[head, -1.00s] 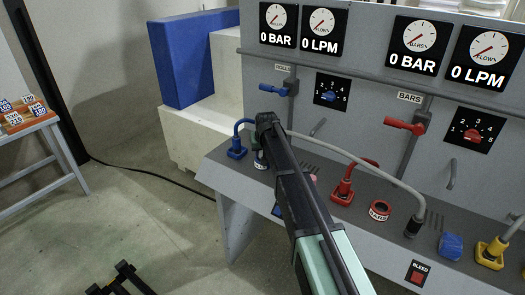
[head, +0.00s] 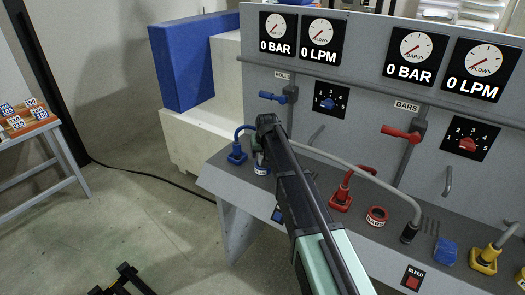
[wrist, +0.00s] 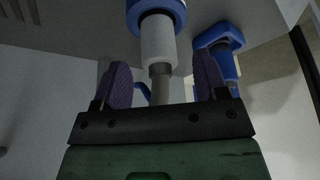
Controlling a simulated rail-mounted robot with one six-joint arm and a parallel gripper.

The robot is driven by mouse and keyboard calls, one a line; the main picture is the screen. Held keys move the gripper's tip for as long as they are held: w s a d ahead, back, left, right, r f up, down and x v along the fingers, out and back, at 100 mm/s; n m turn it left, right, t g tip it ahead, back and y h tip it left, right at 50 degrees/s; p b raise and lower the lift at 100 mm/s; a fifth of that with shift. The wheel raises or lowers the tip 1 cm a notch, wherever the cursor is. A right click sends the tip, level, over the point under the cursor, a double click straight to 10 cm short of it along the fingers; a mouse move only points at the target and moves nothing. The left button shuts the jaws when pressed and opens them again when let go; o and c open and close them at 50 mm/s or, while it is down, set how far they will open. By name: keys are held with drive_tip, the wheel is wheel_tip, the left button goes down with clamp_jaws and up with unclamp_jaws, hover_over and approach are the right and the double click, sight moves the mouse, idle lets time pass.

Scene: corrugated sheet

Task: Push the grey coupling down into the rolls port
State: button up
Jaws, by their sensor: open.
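In the wrist view, the grey coupling (wrist: 158,42) is a pale cylinder with a thinner grey hose behind it. Its front end meets the dark opening of the blue-ringed rolls port (wrist: 155,8); how deep it sits I cannot tell. My gripper (wrist: 162,85) is open, with its two purple finger pads on either side of the hose, apart from it.
A blue plug (head: 237,154) with a blue hose stands just left of the port; it also shows in the wrist view (wrist: 220,40). The grey hose (head: 350,158) runs right to a black fitting (head: 409,232). A red plug (head: 341,198) and red ring (head: 376,216) stand nearer.

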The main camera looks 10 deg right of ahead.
drive_tip(key=p+v, duration=0.4)
drive_tip(key=v, duration=0.2)
drive_tip(key=shift+r, duration=0.3)
drive_tip(key=shift+s+f, duration=0.1)
drive_tip(key=shift+s, duration=0.1)
drive_tip(key=s+f+g, duration=0.1)
drive_tip(key=s+g, duration=0.3)
drive_tip(key=s, duration=3)
